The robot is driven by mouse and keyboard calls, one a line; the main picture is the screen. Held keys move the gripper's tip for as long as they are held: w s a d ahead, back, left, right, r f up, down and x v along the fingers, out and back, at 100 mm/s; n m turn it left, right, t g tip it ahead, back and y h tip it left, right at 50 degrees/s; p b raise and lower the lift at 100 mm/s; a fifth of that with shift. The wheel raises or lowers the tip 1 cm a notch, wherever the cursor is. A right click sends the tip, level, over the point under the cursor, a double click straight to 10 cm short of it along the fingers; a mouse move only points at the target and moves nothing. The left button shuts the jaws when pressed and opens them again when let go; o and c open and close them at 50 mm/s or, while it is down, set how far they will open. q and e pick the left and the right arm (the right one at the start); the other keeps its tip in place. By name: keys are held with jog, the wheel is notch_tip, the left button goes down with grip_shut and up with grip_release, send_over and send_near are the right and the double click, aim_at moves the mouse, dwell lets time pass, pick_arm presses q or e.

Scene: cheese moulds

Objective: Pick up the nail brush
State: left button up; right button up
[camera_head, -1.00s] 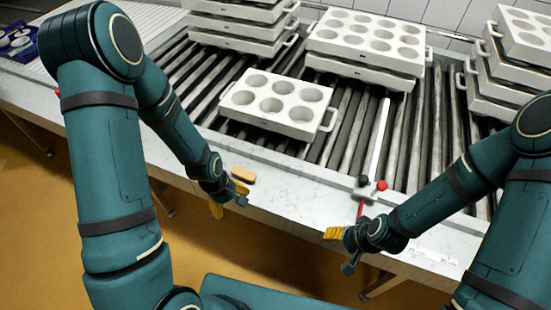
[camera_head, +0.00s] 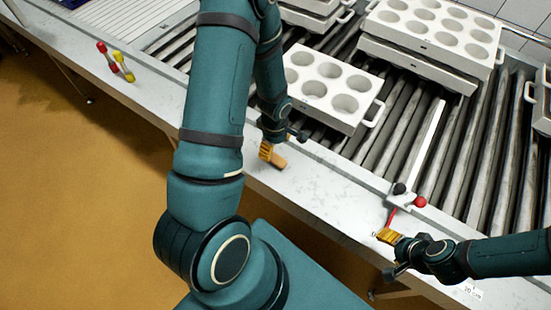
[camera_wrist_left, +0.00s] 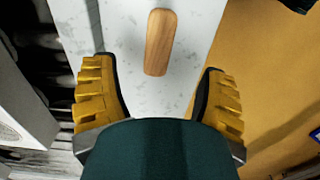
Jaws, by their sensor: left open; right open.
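The nail brush appears as a rounded, light-brown wooden block (camera_wrist_left: 160,42) lying on the pale marbled counter in the left wrist view. Its bristles are not visible. My left gripper (camera_wrist_left: 155,70) is open, with one yellow ridged finger on each side, and the brush lies ahead between the finger lines, apart from both. In the head view, my left gripper (camera_head: 270,154) is low over the counter; the brush there is hard to tell from the yellow fingers. My right gripper (camera_head: 388,236) is open and empty near the counter's front edge, at the right.
White moulds with round cups (camera_head: 330,87) stand on the roller conveyor (camera_head: 395,130) behind the counter strip (camera_head: 320,185). A metal bar with a red ball (camera_head: 420,201) and a black ball is near my right gripper.

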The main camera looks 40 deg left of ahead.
aim_at(274, 157)
pick_arm(q)
jog(key=shift+a+f+b, duration=0.15)
jog(key=shift+f+b, duration=0.1)
jog(key=shift+f, duration=1.85)
jog(key=shift+a+f+b, duration=0.15)
jog(key=shift+f+b, duration=0.05)
jog(key=shift+f, duration=1.85)
jog(key=c, duration=1.3)
